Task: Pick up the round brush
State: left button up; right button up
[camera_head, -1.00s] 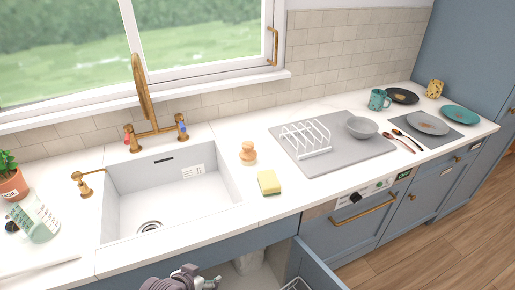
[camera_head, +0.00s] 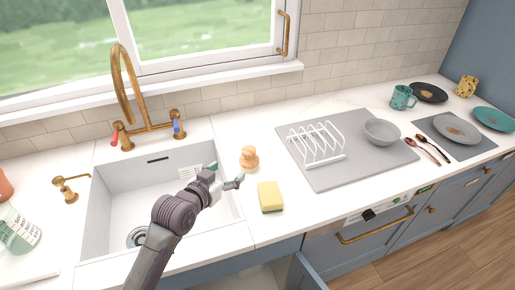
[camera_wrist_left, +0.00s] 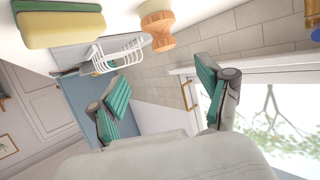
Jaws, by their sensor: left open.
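The round brush (camera_head: 249,158) is a small orange-tan wooden piece with a knob on top. It stands upright on the white counter, just right of the sink. My left gripper (camera_head: 227,175) is open and empty over the sink's right rim, left of the brush and close to it. In the left wrist view the brush (camera_wrist_left: 158,26) shows at the top, beyond the gap between the open, green-padded fingers (camera_wrist_left: 158,88) and not between them. My right gripper is in neither view.
A yellow-green sponge (camera_head: 270,196) lies in front of the brush. A grey mat (camera_head: 335,178) with a white rack (camera_head: 316,145) and grey bowl (camera_head: 382,132) is to the right. The brass faucet (camera_head: 125,90) rises behind the sink (camera_head: 115,200). Counter behind the brush is clear.

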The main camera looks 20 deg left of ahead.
pick_arm(q)
send_near(247, 150)
jog(key=p+x, duration=0.1)
jog(key=x, duration=0.4)
jog(key=shift+w+d, duration=0.2)
jog(key=shift+w, duration=0.35)
jog(key=shift+w+d+f+p, duration=0.15)
jog(key=shift+w+f+p, duration=0.05)
jog(key=shift+w+p, duration=0.35)
jog(key=x, duration=0.3)
jog(key=shift+w+f, duration=0.1)
jog(key=shift+f, duration=0.05)
jog(key=shift+w+f, duration=0.15)
jog(key=shift+w, duration=0.15)
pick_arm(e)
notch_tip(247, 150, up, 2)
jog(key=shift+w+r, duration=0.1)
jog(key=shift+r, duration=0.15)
